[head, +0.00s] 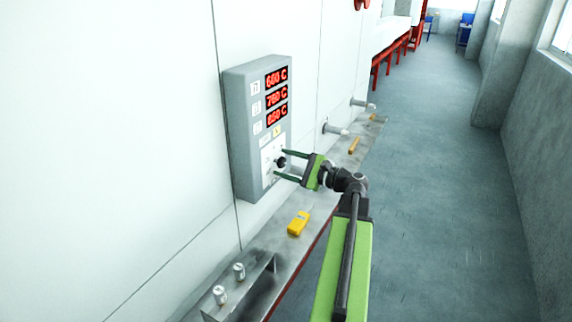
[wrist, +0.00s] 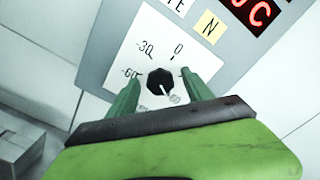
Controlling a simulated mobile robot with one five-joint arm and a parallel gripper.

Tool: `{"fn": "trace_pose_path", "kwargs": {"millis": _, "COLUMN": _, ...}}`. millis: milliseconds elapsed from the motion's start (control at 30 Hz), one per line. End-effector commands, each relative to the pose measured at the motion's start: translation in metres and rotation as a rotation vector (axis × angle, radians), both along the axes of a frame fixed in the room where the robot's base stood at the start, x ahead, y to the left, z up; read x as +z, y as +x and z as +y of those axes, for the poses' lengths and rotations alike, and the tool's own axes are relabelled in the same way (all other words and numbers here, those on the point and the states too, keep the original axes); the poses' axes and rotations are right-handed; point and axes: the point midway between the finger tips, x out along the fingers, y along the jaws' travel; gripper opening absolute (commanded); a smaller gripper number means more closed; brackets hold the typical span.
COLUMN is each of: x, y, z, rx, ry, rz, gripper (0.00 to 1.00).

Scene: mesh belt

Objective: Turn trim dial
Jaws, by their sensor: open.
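The trim dial (head: 281,162) is a small black knob on a white scale plate, low on the grey control box (head: 243,130). In the wrist view the dial (wrist: 159,81) has several sides, and its white mark points down and right, near the end marked 60. The scale also shows -60, -30 and 0. My gripper (head: 284,164) is open, with one green finger on each side of the dial. In the wrist view the fingertips (wrist: 160,80) flank the dial with a visible gap on both sides. Finger depth against the plate is unclear.
A metal ledge (head: 325,185) below carries a yellow device (head: 299,223) and a small orange-brown bar (head: 354,146). Metal pegs (head: 335,129) stick out of the wall. The floor (head: 440,200) on the right is clear.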

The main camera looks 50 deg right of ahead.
Motion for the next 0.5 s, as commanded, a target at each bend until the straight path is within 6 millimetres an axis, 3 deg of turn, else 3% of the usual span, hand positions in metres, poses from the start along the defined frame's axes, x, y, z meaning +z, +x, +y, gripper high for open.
{"fn": "trace_pose_path", "kwargs": {"millis": 167, "x": 0.000, "y": -0.003, "z": -0.001, "rx": 0.000, "ry": 0.000, "rz": 0.000, "gripper": 0.59}}
{"fn": "trace_pose_path", "kwargs": {"millis": 267, "x": 0.000, "y": -0.016, "z": -0.004, "rx": -0.001, "ry": 0.000, "rz": 0.000, "gripper": 0.59}}
{"fn": "trace_pose_path", "kwargs": {"millis": 500, "x": 0.000, "y": -0.079, "z": -0.020, "rx": -0.006, "ry": 0.000, "rz": 0.000, "gripper": 0.59}}
